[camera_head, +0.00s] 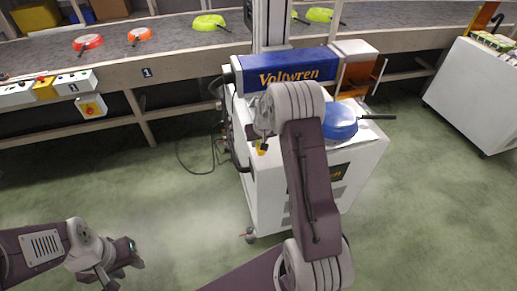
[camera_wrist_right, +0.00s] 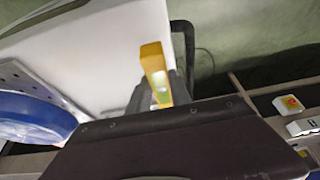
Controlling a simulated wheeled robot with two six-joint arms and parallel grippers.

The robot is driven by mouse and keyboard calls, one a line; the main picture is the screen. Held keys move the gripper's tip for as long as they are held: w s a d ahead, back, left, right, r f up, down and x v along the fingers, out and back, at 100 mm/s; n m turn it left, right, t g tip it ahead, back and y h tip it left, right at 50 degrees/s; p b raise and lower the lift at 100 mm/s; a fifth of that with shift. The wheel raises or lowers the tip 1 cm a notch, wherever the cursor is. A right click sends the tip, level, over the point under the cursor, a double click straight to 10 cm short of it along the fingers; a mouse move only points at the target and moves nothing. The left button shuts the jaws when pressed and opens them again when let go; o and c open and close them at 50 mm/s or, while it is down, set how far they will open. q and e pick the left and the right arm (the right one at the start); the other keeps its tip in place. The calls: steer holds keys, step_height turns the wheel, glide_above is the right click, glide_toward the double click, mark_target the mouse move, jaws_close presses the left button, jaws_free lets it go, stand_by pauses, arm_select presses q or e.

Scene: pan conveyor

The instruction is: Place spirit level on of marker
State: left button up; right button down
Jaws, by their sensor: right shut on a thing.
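A yellow spirit level with a pale green vial (camera_wrist_right: 157,78) shows in the right wrist view, standing out from my dark right gripper (camera_wrist_right: 178,92). The gripper is shut on it, and its fingers are partly hidden behind the wrist housing. In the head view, a small piece of yellow, likely the level (camera_head: 262,148), shows below my right wrist, in front of the white cart. My left gripper (camera_head: 129,260) hangs at the lower left over the floor, away from everything; its finger gap is unclear. I cannot make out a marker for certain.
A white cart (camera_head: 275,205) carries a blue Voltwren box (camera_head: 255,72) and a blue pan (camera_head: 341,122). Behind it runs a conveyor (camera_head: 165,42) with red, orange and green pans. A white cabinet (camera_head: 465,100) stands at right. Green floor is open at left.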

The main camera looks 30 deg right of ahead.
step_height(320, 180, down, 3)
steer(key=shift+s+r, duration=0.1)
steer(key=shift+f, duration=0.35)
steer(key=shift+f, duration=0.1)
steer(key=c, duration=1.2)
jaws_free()
steer(key=shift+o, duration=0.2)
